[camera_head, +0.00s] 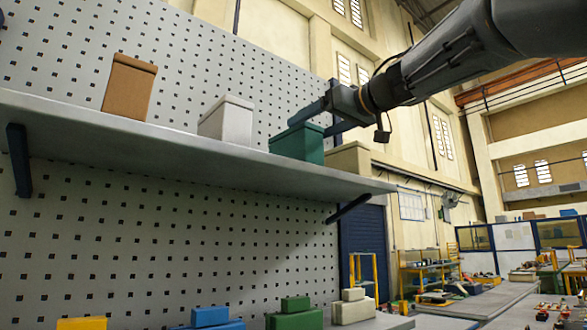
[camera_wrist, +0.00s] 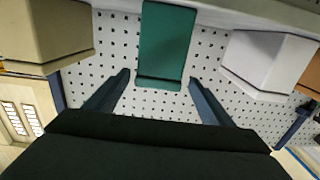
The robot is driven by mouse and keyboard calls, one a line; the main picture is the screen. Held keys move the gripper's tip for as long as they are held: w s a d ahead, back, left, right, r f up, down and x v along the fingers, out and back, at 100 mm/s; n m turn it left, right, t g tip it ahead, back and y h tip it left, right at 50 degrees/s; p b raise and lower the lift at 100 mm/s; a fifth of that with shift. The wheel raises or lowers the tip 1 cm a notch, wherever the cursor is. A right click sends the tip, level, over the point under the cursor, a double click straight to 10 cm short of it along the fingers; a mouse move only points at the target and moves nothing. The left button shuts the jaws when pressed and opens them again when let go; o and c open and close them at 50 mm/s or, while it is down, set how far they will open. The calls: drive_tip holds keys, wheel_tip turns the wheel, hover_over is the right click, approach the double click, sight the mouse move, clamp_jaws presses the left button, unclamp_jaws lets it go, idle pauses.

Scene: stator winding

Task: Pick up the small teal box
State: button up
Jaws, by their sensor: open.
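The small teal box (camera_head: 298,144) stands on the grey shelf (camera_head: 170,140), towards its right end, in the head view. It also shows at the top middle of the wrist view (camera_wrist: 166,42). My gripper (camera_head: 322,115) reaches in from the right at the height of the box's top. In the wrist view my gripper (camera_wrist: 160,80) is open, with one finger to each side of the teal box and nothing held. I cannot tell whether a finger touches the box.
A white box (camera_head: 227,120) and a brown box (camera_head: 129,88) stand left of the teal box on the shelf. A beige box (camera_head: 348,160) stands close on its right. A perforated panel (camera_head: 110,220) rises behind. Several coloured boxes, one green (camera_head: 295,315), sit below.

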drive_tip(key=shift+w+a+f, duration=0.15)
drive_tip(key=shift+w+f, duration=0.1)
drive_tip(key=shift+f, duration=0.05)
drive_tip(key=x, duration=0.5)
drive_tip(key=p+x, duration=0.1)
drive_tip(key=x, duration=0.1)
drive_tip(key=shift+w+r, duration=0.2)
drive_tip(key=shift+r, duration=0.1)
drive_tip(key=shift+c, duration=0.5)
drive_tip(key=c, duration=1.3)
drive_tip(key=shift+o, duration=0.2)
drive_tip(key=shift+r, duration=0.15)
